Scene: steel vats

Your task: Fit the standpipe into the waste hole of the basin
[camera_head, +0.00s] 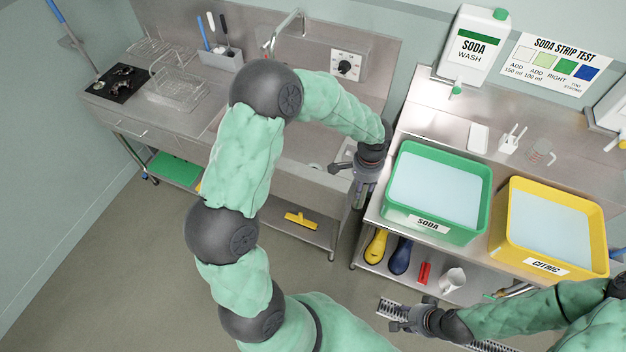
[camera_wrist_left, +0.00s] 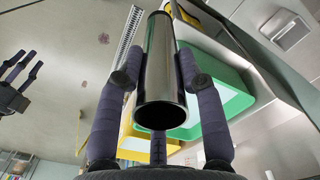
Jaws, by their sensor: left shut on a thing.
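My left gripper (camera_head: 352,182) is at the basin's right end, near the soda bench's left edge. In the left wrist view its fingers close around the standpipe (camera_wrist_left: 162,70), a shiny steel tube with one open end towards the camera. In the head view the standpipe is mostly hidden by the gripper. The steel basin (camera_head: 292,184) is sunk in the counter left of the gripper. A small round mark on its floor (camera_head: 314,167) may be the waste hole; my arm hides part of the basin. My right gripper (camera_head: 397,319) is empty with fingers apart, low at bottom right.
A green soda tub (camera_head: 438,232) and a yellow citric tub (camera_head: 508,250) stand on the right bench. A tap (camera_head: 284,30) rises behind the basin. Wire baskets (camera_head: 176,88) and a utensil holder (camera_head: 220,60) occupy the counter. A yellow squeegee (camera_head: 300,220) lies on the shelf below.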

